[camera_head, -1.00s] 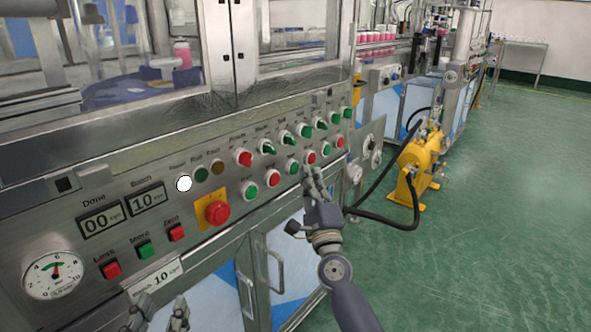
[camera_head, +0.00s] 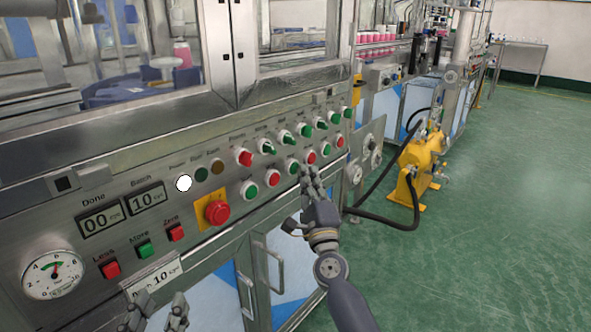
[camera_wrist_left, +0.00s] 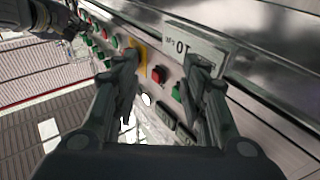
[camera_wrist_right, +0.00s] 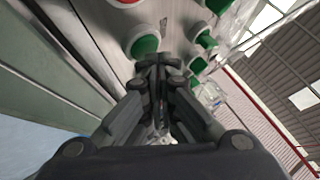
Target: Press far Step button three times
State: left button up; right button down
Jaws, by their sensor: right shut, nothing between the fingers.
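A lower row of round red and green buttons runs along the sloping steel panel. At its far end are a red button (camera_head: 310,156), a green button (camera_head: 324,149) and a red button (camera_head: 340,141). Their labels are too small to read, so I cannot tell which is Step. My right gripper (camera_head: 308,173) is shut and empty, fingertips just below the far buttons. In the right wrist view its tips (camera_wrist_right: 158,62) lie close below a green button (camera_wrist_right: 145,42); contact cannot be told. My left gripper (camera_head: 157,312) is open and empty at the near panel edge.
An upper row of green switches (camera_head: 286,137) sits above the buttons. A red emergency stop (camera_head: 216,212) on yellow, a gauge (camera_head: 54,275) and Done and Batch displays (camera_head: 146,198) are nearer. A yellow pump (camera_head: 418,170) with black hoses stands on open green floor.

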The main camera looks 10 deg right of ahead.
pick_arm(q)
jog(key=shift+s+d+r+t, duration=0.1)
jog(key=shift+r+t, duration=0.3)
jog(key=shift+r, duration=0.3)
pick_arm(e)
jog(key=shift+w+a, duration=0.2)
jog(key=shift+w, duration=0.1)
dwell(0.4)
pick_arm(q)
jog(key=shift+a+f+g, duration=0.2)
jog(key=shift+f+g, duration=0.9)
jog(key=shift+f, duration=0.7)
pick_arm(e)
jog(key=shift+s+d, duration=0.45)
jog(key=shift+s, duration=0.2)
pick_arm(q)
jog(key=shift+p, duration=0.3)
notch_tip(320, 180, down, 7)
jog(key=s+a+g+y+p, duration=0.1)
jog(key=g, duration=0.3)
jog(key=shift+s+a+y, duration=0.2)
jog(key=shift+a+y, duration=0.05)
jog(key=shift+y, duration=0.15)
pick_arm(e)
jog(key=s+d, duration=0.1)
jog(key=s, duration=0.1)
jog(key=s+d, duration=0.2)
